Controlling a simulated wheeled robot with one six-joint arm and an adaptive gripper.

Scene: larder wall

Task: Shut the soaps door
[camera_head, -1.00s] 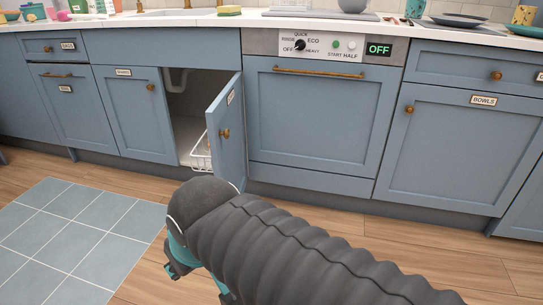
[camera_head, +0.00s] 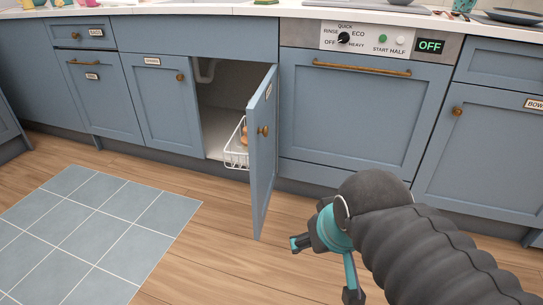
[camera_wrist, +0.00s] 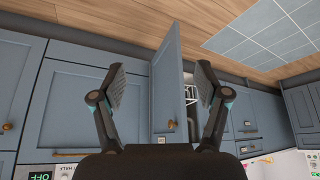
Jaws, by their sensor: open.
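The soaps door (camera_head: 262,155) is a blue cabinet door with a brass knob (camera_head: 263,131) and a small label too oblique to read. It stands wide open, hinged on its right edge, jutting out from the cabinet under the sink. My gripper (camera_head: 325,270) is open and empty, low over the floor, to the right of the door and apart from it. In the wrist view, which is turned upside down, the door (camera_wrist: 168,85) shows beyond and between my two spread fingers (camera_wrist: 161,80), with no contact visible.
The open cabinet holds a white wire basket (camera_head: 236,150) with something brownish in it, and a white pipe. The dishwasher (camera_head: 350,120), reading OFF, is shut right of the door. A blue tiled mat (camera_head: 90,235) lies left. Wooden floor (camera_head: 200,245) before the door is clear.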

